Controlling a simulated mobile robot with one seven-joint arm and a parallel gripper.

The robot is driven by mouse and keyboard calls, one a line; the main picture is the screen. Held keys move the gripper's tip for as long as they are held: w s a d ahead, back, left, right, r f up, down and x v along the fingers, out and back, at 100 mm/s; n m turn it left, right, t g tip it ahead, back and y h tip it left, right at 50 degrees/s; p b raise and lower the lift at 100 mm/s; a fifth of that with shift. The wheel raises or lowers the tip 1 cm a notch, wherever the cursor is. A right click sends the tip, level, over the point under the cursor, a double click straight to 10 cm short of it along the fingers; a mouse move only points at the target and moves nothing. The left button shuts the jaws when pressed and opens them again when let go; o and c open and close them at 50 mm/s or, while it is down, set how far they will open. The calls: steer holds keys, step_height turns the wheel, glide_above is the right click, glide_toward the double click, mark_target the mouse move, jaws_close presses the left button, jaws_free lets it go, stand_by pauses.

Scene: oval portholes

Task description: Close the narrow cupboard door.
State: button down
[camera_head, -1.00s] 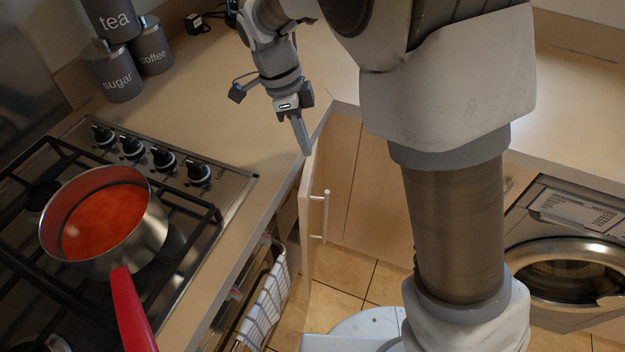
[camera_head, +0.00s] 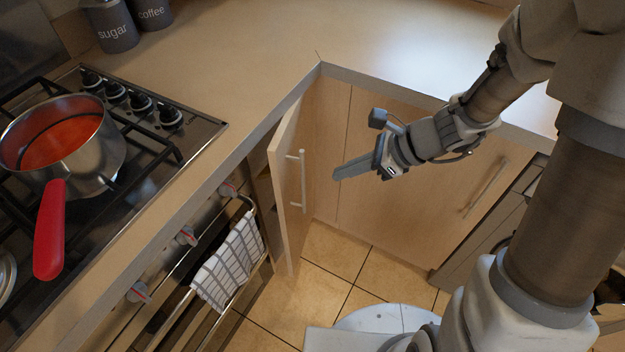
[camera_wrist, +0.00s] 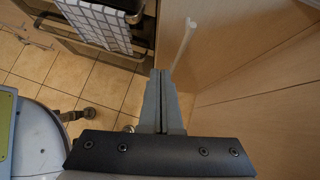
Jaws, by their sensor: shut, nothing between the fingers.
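The narrow cupboard door (camera_head: 287,210) is pale wood and stands open beside the oven, at the inner corner of the counter. A dark gap shows between it and the cupboard front. Its upright bar handle (camera_head: 302,181) faces right, toward my gripper. My gripper (camera_head: 336,174) is shut and empty, just right of the handle and below counter height, with its fingers pointing left. No contact with the door shows. In the wrist view the shut fingers of my gripper (camera_wrist: 163,73) point up the picture, and the pale handle (camera_wrist: 184,43) is just beyond their tips.
The oven has a checked towel (camera_head: 230,262) on its rail. A pan of red sauce (camera_head: 70,145) stands on the hob (camera_head: 150,160), its red handle toward the counter front. A wide cupboard front (camera_head: 405,200) is behind my gripper. Tiled floor (camera_head: 335,265) is clear below.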

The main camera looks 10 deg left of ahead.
mark_target(279, 176)
steer(key=b+x, duration=0.1)
steer(key=x, duration=0.3)
steer(key=a+r+b+x, duration=0.1)
steer(key=x, duration=0.3)
steer(key=b+x, duration=0.2)
steer(key=x, duration=0.2)
steer(key=shift+w+a+r, duration=0.1)
steer(key=shift+a+r, duration=0.25)
steer(key=shift+a, duration=0.1)
steer(key=shift+w+a, duration=0.1)
steer(key=shift+a, duration=0.25)
steer(key=a, duration=0.3)
steer(key=shift+w+a, duration=0.15)
steer(key=shift+a, duration=0.25)
steer(key=shift+d, duration=0.15)
